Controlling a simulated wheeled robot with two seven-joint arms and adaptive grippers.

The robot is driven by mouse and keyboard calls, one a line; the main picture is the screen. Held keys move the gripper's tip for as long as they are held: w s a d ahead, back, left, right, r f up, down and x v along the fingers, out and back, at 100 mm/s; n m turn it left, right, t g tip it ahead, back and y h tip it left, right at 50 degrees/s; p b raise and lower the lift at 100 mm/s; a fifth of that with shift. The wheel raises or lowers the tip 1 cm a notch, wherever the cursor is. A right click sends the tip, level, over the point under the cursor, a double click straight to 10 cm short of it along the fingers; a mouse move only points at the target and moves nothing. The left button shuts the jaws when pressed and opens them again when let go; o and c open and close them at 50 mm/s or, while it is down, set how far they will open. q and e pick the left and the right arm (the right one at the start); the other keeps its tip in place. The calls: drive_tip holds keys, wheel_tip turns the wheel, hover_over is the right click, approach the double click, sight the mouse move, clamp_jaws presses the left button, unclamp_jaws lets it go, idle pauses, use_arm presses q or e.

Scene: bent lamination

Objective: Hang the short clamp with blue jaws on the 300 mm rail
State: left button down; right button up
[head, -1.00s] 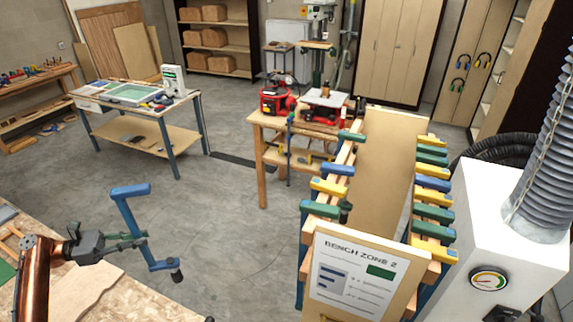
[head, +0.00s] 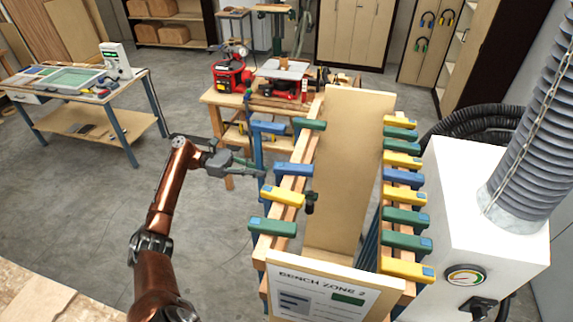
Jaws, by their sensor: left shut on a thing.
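My left gripper (head: 236,168) is shut on the short clamp with blue jaws (head: 268,127). The clamp's bar is roughly upright and its blue upper jaw points right, close to the left side of the clamp rack. Its lower part is partly hidden behind the gripper and the rack. The rack's left wooden rail (head: 302,150) carries a green clamp (head: 310,124), a blue one (head: 293,169), a yellow one (head: 283,196) and another green one (head: 272,227). I cannot tell whether the held clamp touches a rail. No length marking is readable. My right gripper is not in view.
Several clamps hang on the rack's right side (head: 405,216). A white extractor (head: 465,200) stands right. A workbench with red machines (head: 232,76) stands behind. Open floor (head: 80,205) lies left.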

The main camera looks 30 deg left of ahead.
use_arm(q)
drive_tip(key=shift+w+x, duration=0.2)
drive_tip(key=shift+x, duration=0.85)
drive_tip(key=shift+s+a+r, duration=0.1)
drive_tip(key=shift+a+r, duration=0.05)
drive_tip(key=shift+a, duration=0.05)
drive_tip(key=shift+p, duration=0.3)
